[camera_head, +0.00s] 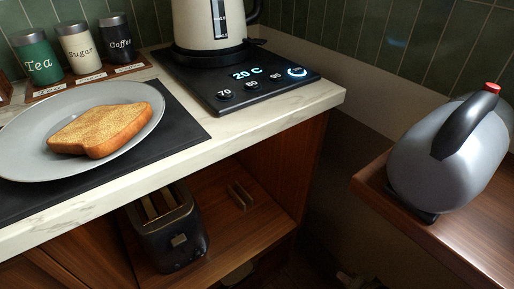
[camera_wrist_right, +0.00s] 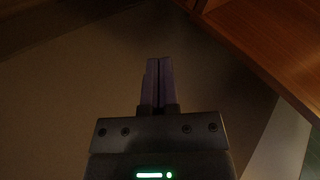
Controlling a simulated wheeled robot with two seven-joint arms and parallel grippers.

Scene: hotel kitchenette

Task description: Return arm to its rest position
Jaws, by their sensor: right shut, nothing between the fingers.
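My right gripper (camera_wrist_right: 158,62) shows in the right wrist view. Its two fingers are together, with nothing between them. They point at a plain brownish surface and touch nothing that I can see. In the head view, only a small dark shape at the bottom edge, right of the middle, may be part of this arm; it is too dim to tell. My left gripper is in neither view.
A slice of toast (camera_head: 101,130) lies on a grey plate (camera_head: 25,158) on the counter. A kettle (camera_head: 207,25) stands on a black base (camera_head: 232,100). A toaster (camera_head: 172,235) sits on the shelf below. A grey rounded appliance (camera_head: 452,150) stands on a wooden surface (camera_head: 455,245) at right.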

